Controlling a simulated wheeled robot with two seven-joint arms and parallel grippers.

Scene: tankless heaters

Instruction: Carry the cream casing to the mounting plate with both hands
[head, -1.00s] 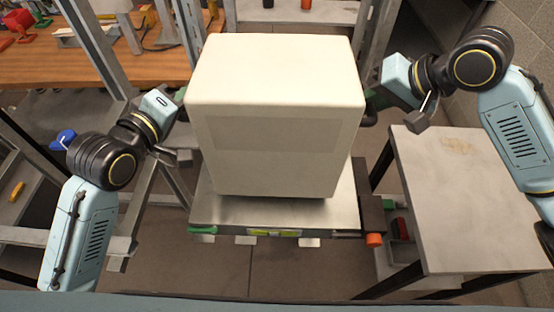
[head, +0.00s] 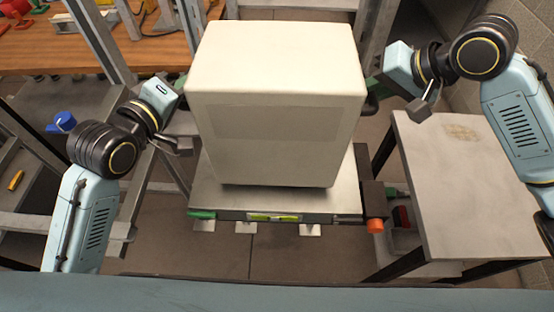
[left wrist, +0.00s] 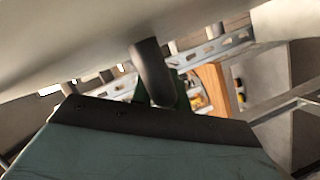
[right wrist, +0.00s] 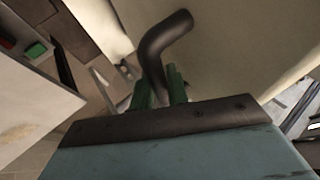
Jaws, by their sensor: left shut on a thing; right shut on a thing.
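The cream casing (head: 275,105) is a large box with rounded edges in the middle of the head view, between my two arms. A metal plate (head: 345,200) with a green tab and an orange knob lies beneath it; I cannot tell whether they touch. My left gripper (head: 183,84) is at the casing's left side, and my right gripper (head: 372,90) is at its right side. In the right wrist view my green fingers (right wrist: 160,88) are closed at a dark bent handle (right wrist: 160,45) on the casing. In the left wrist view a dark handle (left wrist: 152,72) stands before the fingers.
A grey-topped table (head: 460,180) stands at the right. A wooden bench (head: 60,55) with tools is at the back left. Metal frame posts (head: 100,40) rise behind my left arm. A shelf rack with a blue object (head: 62,122) is at the left.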

